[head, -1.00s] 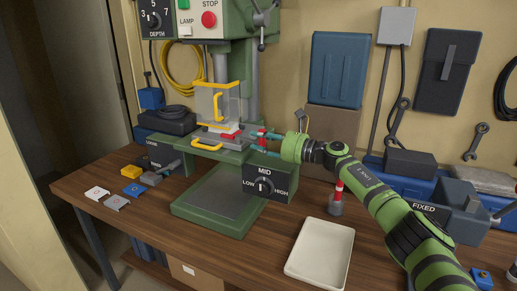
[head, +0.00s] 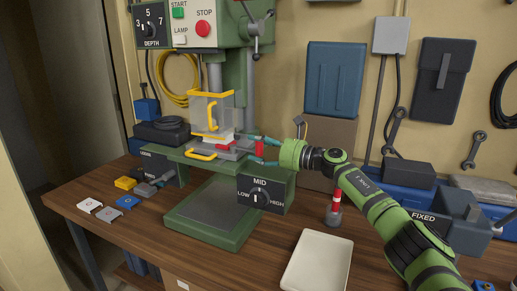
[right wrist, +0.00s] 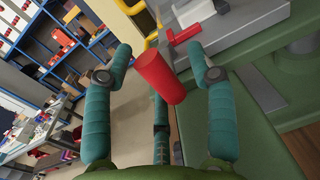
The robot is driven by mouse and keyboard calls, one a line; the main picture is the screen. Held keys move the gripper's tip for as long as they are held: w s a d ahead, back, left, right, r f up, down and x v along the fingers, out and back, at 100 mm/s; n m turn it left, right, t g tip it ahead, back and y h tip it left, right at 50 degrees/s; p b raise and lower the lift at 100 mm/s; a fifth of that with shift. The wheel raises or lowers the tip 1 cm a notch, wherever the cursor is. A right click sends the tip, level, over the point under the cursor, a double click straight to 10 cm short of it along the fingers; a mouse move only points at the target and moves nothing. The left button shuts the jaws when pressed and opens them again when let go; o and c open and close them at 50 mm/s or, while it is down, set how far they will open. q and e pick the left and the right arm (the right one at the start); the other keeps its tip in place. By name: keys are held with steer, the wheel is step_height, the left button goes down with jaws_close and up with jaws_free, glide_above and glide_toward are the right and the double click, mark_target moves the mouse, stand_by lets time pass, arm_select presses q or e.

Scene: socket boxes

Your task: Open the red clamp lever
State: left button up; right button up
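The red clamp lever (head: 259,149) sits at the right side of the grey vise on the drill press. In the right wrist view its thick red grip (right wrist: 160,77) stands tilted between my fingers, with a thinner red handle (right wrist: 185,35) behind it. My right gripper (head: 262,151) reaches in from the right, its teal fingers spread above and below the lever. In the wrist view my right gripper (right wrist: 158,60) is open around the grip, with gaps at both sides; contact with the third finger cannot be told. My left gripper is out of view.
A clear guard with yellow edges (head: 212,112) stands just left of the lever. The green press table (head: 210,212) lies below, with the MID dial box (head: 267,195) in front.

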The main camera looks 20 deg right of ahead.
steer(key=shift+f, duration=0.1)
steer(key=shift+s, duration=0.15)
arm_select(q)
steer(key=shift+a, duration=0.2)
arm_select(e)
steer(key=v, duration=1.1)
steer(key=shift+s+d, duration=0.25)
steer(key=shift+d, duration=0.05)
